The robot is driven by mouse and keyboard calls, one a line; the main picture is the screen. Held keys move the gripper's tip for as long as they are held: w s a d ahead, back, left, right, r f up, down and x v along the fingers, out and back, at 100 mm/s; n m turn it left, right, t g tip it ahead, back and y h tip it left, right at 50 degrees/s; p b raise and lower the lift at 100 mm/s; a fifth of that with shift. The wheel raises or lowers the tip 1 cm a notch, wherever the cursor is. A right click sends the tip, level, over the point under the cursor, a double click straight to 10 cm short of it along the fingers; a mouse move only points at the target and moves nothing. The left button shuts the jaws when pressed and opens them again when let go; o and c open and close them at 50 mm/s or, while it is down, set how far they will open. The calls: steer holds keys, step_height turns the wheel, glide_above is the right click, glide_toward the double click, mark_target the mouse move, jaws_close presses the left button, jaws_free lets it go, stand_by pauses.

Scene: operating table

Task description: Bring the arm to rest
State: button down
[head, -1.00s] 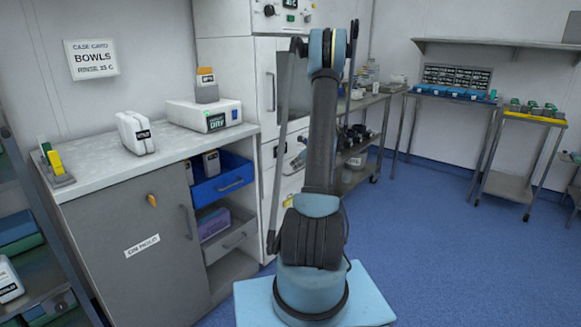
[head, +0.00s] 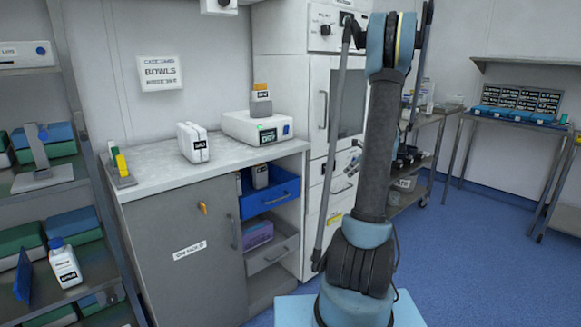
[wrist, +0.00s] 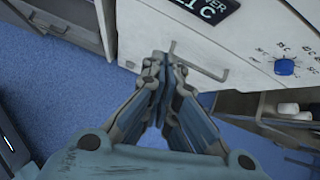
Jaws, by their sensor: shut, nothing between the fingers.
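My gripper (wrist: 162,75) shows in the wrist view with its fingertips together and nothing between them. A white machine front (wrist: 235,45) with a bar handle (wrist: 200,68) lies just beyond the fingertips in that view; I cannot tell whether they touch. My arm (head: 378,140) stands raised and nearly upright in the head view. Its upper joint is near the top edge, in front of the tall white cabinet (head: 282,90). I cannot make out the gripper in the head view.
A counter (head: 150,178) with white boxes stands left of my arm, with an open blue drawer (head: 270,193) below. Loaded shelves (head: 85,269) are at far left. Steel tables (head: 520,118) line the back right. Blue floor (head: 450,250) is clear at right.

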steer(key=s+a+r+n+g+h, duration=0.1)
steer(key=s+a+r+n, duration=0.1)
steer(key=s+a+n, duration=0.4)
steer(key=s+a+r+n+g, duration=0.1)
steer(key=s+a+r+n, duration=0.15)
steer(key=s, duration=0.65)
steer(key=s+a+r+n+g+h, duration=0.1)
steer(key=s+a+r+n, duration=0.1)
steer(key=s+a+n, duration=0.4)
steer(key=s+f+n+h, duration=0.1)
steer(key=s+f+n, duration=0.1)
steer(key=s, duration=0.6)
steer(key=s+f+n+h, duration=0.1)
steer(key=s+f+n, duration=0.1)
steer(key=s+n, duration=0.3)
steer(key=s+f+n+g+h, duration=0.1)
steer(key=s+f+n, duration=0.2)
steer(key=s, duration=0.8)
steer(key=shift+s+a+n, duration=0.3)
steer(key=shift+n, duration=0.45)
steer(key=shift+w+f, duration=0.15)
steer(key=shift+w, duration=0.3)
